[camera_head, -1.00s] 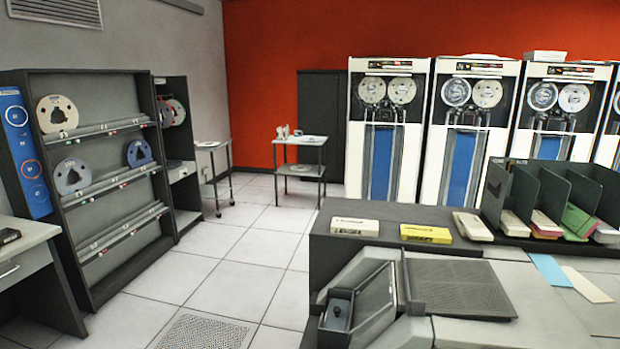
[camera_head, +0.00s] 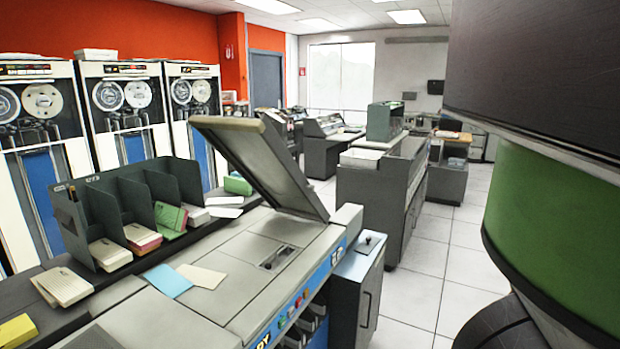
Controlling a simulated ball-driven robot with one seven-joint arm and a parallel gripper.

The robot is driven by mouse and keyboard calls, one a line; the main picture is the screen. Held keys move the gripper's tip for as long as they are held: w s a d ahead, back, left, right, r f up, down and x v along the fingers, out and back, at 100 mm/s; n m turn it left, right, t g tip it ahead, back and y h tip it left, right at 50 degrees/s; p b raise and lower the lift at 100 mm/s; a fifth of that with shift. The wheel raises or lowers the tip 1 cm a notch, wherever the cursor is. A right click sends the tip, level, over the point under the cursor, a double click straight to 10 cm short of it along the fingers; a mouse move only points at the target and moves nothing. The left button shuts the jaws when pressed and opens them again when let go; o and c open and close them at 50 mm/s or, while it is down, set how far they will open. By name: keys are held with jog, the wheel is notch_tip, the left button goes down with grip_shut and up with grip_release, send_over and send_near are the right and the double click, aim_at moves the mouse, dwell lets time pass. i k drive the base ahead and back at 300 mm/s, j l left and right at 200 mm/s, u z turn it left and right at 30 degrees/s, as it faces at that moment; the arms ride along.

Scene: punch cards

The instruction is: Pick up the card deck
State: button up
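Several card decks show on the left. A cream deck (camera_head: 63,287) lies on the dark counter in front of a dark green divided rack (camera_head: 100,215). A yellow deck (camera_head: 17,331) is at the lower left, cut off by the frame edge. At the rack's compartments are a cream deck (camera_head: 110,254), a cream and pink deck (camera_head: 142,237), a green deck (camera_head: 171,217) and another pale deck (camera_head: 196,215). I cannot tell which one the task means. My gripper is not in view.
A grey card machine (camera_head: 240,255) with a raised lid (camera_head: 262,160) fills the middle. A blue card (camera_head: 168,281) and a cream card (camera_head: 202,276) lie on it. White tape cabinets (camera_head: 125,110) stand behind. Grey consoles (camera_head: 375,190) stand farther right. Tiled floor (camera_head: 430,285) is open between.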

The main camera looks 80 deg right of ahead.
aim_at(239, 185)
jog(key=i+l+z, duration=0.1)
jog(key=z, duration=0.3)
jog(key=i+l+z, duration=0.1)
jog(key=z, duration=0.3)
jog(key=i+l+z, duration=0.1)
jog(key=z, duration=0.3)
jog(key=i+z, duration=0.15)
jog(key=z, duration=0.25)
jog(key=i, duration=0.7)
